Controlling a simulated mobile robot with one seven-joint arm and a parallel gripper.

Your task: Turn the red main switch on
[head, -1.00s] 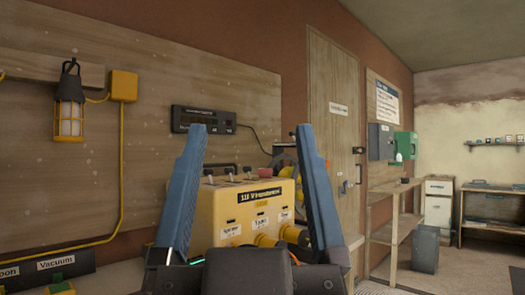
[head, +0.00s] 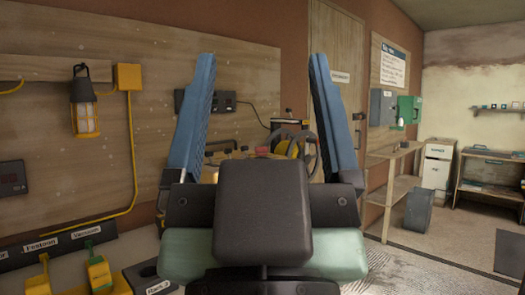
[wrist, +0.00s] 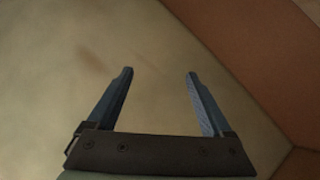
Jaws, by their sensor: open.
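My gripper (head: 262,57) is open and empty, its two blue fingers pointing up in the head view. The yellow transformer box (head: 226,155) stands behind it and is mostly hidden by my wrist. A small red part (head: 262,151) shows just above my wrist; I cannot tell whether it is the red main switch, or its position. In the wrist view the open fingers (wrist: 160,74) face a bare pale surface beside a reddish-brown one, with nothing between them.
A lantern (head: 85,108) and a dark display unit (head: 222,103) are on the wooden wall board. Yellow levers (head: 99,273) stand at lower left. A grey box (head: 382,107) and green box (head: 410,109) hang by the door (head: 338,120). A grey bin (head: 419,211) stands on the floor at right.

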